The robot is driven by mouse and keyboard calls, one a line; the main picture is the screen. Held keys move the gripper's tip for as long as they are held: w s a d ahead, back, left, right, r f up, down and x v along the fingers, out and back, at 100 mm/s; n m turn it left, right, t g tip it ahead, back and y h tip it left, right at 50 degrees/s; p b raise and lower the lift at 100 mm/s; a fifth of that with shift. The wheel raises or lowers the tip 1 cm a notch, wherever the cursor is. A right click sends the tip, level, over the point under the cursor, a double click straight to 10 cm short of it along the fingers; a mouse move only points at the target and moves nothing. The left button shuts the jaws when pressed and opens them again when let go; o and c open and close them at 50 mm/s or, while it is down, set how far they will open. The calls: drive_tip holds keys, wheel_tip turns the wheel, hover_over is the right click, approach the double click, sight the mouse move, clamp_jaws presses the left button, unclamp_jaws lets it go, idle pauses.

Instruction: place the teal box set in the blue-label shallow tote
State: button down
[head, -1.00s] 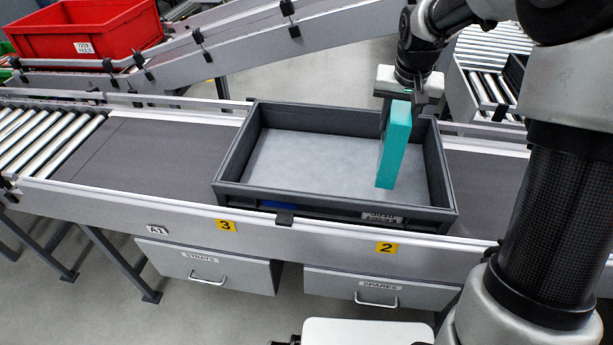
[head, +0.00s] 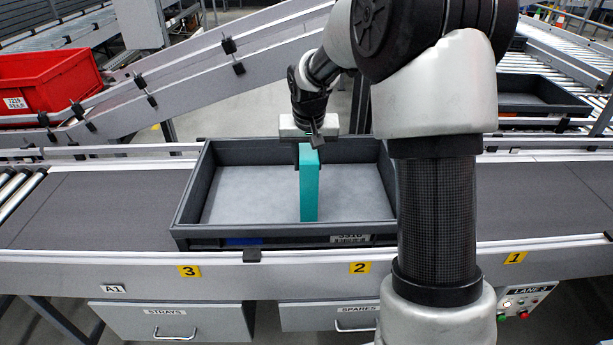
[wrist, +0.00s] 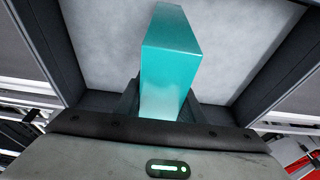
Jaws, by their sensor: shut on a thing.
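The teal box set (head: 309,192) is a tall, narrow teal block, held upright inside the outline of the shallow tote. The dark grey tote (head: 186,196) has a pale grey floor and a blue label (head: 243,241) low on its front wall. My gripper (head: 308,158) is shut on the upper end of the box. In the wrist view the box (wrist: 170,62) stands out between the fingers, over the tote's pale floor (wrist: 105,40). I cannot tell whether its lower end touches the floor. My arm covers the tote's right end in the head view.
The tote sits on a conveyor belt (head: 100,208) with rails front and back. A red bin (head: 45,82) is at the upper left. Another dark tote (head: 540,95) is at the back right. The tote's floor around the box looks bare.

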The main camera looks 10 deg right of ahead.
drive_tip(key=shift+f+b, duration=0.3)
drive_tip(key=shift+f, duration=1.65)
drive_tip(key=shift+f, duration=0.15)
drive_tip(key=c, duration=1.2)
unclamp_jaws()
